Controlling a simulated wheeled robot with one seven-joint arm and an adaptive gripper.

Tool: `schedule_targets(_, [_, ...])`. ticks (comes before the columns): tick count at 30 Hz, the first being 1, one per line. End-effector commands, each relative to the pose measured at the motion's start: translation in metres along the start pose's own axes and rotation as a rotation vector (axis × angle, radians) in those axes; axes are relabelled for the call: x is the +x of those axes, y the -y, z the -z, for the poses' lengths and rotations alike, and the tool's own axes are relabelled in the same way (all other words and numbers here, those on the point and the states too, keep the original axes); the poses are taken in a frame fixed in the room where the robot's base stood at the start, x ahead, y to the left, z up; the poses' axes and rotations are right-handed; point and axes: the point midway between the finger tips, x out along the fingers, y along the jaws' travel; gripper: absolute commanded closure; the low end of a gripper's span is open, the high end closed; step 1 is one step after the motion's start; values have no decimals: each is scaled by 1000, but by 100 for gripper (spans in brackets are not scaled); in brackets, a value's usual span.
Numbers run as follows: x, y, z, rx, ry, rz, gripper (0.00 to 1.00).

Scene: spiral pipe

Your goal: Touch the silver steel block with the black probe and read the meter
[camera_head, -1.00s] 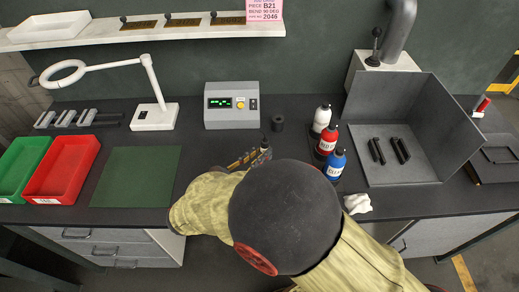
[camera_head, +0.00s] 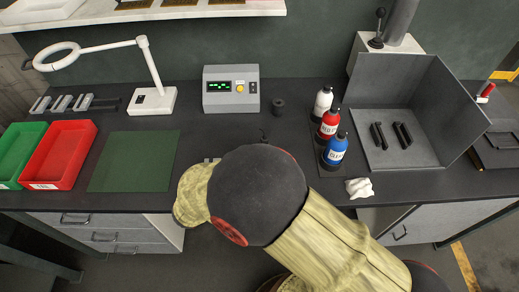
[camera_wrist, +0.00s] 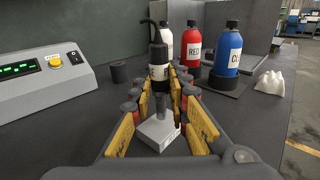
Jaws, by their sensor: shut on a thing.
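In the wrist view my gripper (camera_wrist: 164,95) has its yellow-padded fingers closed around a black probe (camera_wrist: 157,62) with a pale label. The probe is upright. Its grey lower end reaches down to a small silver block (camera_wrist: 158,132) on the bench between the fingers. I cannot tell whether tip and block touch. The grey meter (camera_head: 231,90) stands at the back of the bench with a lit green display; it also shows in the wrist view (camera_wrist: 38,75). The digits are too small to read. In the head view my arm hides the gripper and block.
A black cylinder (camera_head: 277,107) stands right of the meter. White (camera_head: 322,101), red (camera_head: 328,124) and blue (camera_head: 335,151) bottles stand farther right, near a crumpled white cloth (camera_head: 359,187). A green mat (camera_head: 134,161) lies left, beside a white lamp (camera_head: 153,98) and a red bin (camera_head: 60,154).

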Motion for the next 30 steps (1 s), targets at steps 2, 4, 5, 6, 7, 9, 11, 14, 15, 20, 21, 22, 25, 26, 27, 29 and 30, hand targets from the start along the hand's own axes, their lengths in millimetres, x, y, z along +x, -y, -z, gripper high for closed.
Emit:
schedule_targets(2, [0, 0, 0, 0, 0, 0, 100])
schedule_targets(4, [0, 0, 0, 0, 0, 0, 100])
schedule_targets(5, [0, 0, 0, 0, 0, 0, 100])
schedule_targets(6, [0, 0, 0, 0, 0, 0, 100])
schedule_targets(7, [0, 0, 0, 0, 0, 0, 100])
schedule_targets(9, [0, 0, 0, 0, 0, 0, 100])
schedule_targets(11, [0, 0, 0, 0, 0, 0, 100])
schedule_targets(14, [0, 0, 0, 0, 0, 0, 100])
schedule_targets(15, [0, 0, 0, 0, 0, 0, 100])
schedule_targets(20, [0, 0, 1, 0, 0, 0, 100])
schedule_targets(21, [0, 0, 2, 0, 0, 0, 100])
schedule_targets(22, [0, 0, 2, 0, 0, 0, 100])
schedule_targets(25, [0, 0, 3, 0, 0, 0, 100])
schedule_targets(26, [0, 0, 3, 0, 0, 0, 100])
schedule_targets(27, [0, 0, 4, 0, 0, 0, 100])
schedule_targets(29, [0, 0, 4, 0, 0, 0, 100])
schedule_targets(30, [0, 0, 5, 0, 0, 0, 100])
